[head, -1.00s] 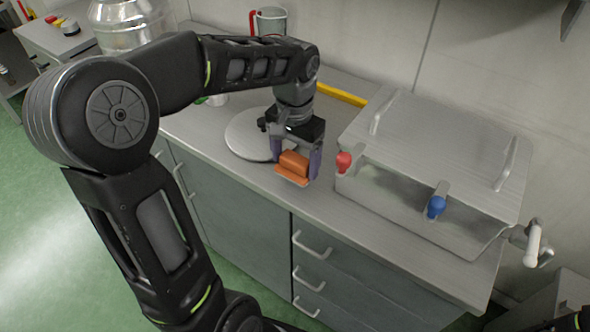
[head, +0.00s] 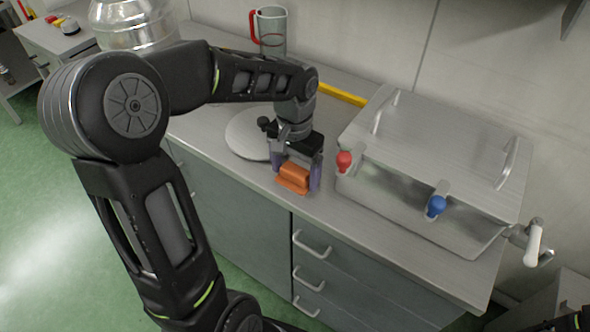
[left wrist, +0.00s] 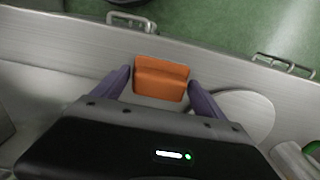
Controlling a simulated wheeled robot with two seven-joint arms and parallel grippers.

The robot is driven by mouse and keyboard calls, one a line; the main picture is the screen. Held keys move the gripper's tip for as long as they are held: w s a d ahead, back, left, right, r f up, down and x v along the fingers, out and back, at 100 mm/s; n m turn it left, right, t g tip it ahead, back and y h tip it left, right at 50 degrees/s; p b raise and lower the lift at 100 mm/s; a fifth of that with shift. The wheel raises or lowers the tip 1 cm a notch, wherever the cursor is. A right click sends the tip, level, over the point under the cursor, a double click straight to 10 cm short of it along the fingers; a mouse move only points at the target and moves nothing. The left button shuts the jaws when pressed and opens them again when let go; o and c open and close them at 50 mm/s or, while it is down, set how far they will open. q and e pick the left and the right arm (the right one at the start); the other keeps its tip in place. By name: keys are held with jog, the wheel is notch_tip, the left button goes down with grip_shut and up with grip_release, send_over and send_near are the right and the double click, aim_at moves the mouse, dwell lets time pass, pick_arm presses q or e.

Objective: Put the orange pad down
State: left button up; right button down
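The orange pad (head: 293,177), a block on a wider flat base, is between the two purple-grey fingers of my left gripper (head: 298,176). The fingers appear shut on its two ends. The pad is at the grey counter top (head: 255,178), close to its front edge; I cannot tell whether its base touches the surface. In the left wrist view the orange pad (left wrist: 161,80) sits between the fingertips of my left gripper (left wrist: 160,80), with the counter edge and green floor beyond.
A metal box with a lid (head: 435,150), with red (head: 344,160) and blue (head: 436,206) knobs, stands right of the gripper. A round pale disc (head: 246,135) lies to the left. A clear jug (head: 271,28) with a red handle stands behind. Drawer handles (head: 311,244) are below the edge.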

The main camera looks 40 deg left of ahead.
aim_at(295, 170)
pick_arm(q)
jog(key=shift+o, duration=1.4)
jog(key=shift+r, duration=0.25)
notch_tip(295, 170, up, 12)
